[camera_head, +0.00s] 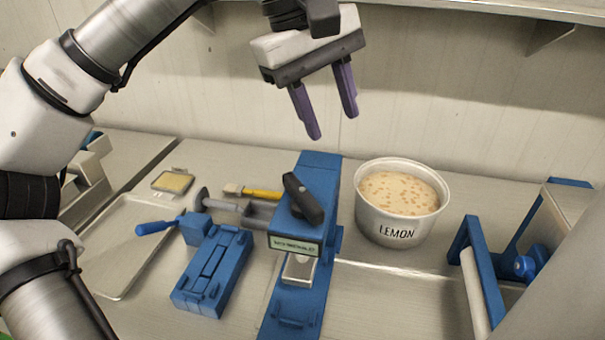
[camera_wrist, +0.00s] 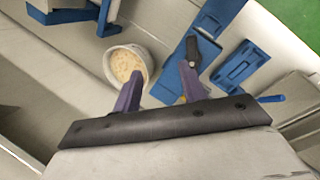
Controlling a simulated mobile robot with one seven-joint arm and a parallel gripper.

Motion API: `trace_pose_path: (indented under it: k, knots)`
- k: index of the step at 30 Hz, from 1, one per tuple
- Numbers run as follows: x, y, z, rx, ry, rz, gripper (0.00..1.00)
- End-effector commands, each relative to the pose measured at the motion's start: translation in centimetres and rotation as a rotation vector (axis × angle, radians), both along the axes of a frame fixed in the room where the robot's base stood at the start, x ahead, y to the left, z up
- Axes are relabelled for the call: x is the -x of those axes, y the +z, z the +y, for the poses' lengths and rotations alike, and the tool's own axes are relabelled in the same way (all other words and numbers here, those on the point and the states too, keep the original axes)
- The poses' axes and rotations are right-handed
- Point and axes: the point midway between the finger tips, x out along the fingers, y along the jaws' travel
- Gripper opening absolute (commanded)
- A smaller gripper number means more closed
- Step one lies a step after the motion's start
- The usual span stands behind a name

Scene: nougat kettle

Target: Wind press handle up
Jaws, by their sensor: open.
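The blue press (camera_head: 318,180) stands upright in the middle of the bench in the head view. Its black handle (camera_head: 303,198) sits at the top of the press and slants. A label is on its front, with a small metal block below it. The press (camera_wrist: 181,62) and its black handle (camera_wrist: 193,52) also show in the wrist view, partly behind a finger. My gripper (camera_head: 331,122) is open and empty, raised above and behind the press, fingers pointing down. The fingers are apart from the handle. The wrist view shows both purple fingers (camera_wrist: 160,85) spread.
A white pot (camera_head: 392,232) marked LEMON stands right of the press. A blue mould with a blue-handled tool (camera_head: 212,270) lies left of it, beside a metal tray (camera_head: 125,245). A blue frame (camera_head: 485,270) stands at the right. A shelf (camera_head: 480,8) hangs above.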

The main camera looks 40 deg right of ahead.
Motion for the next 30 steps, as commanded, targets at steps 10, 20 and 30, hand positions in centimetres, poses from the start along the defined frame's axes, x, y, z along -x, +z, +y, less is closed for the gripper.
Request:
trace_pose_path:
  k: [10,20,30]
  knots:
    - [-3.2,-0.1,1.4,-0.271,-0.024,-0.181,0.42]
    - [-3.2,-4.5,1.4,-0.269,-0.026,-0.176,0.42]
    - [-3.2,-9.9,1.4,-0.267,-0.026,-0.176,0.42]
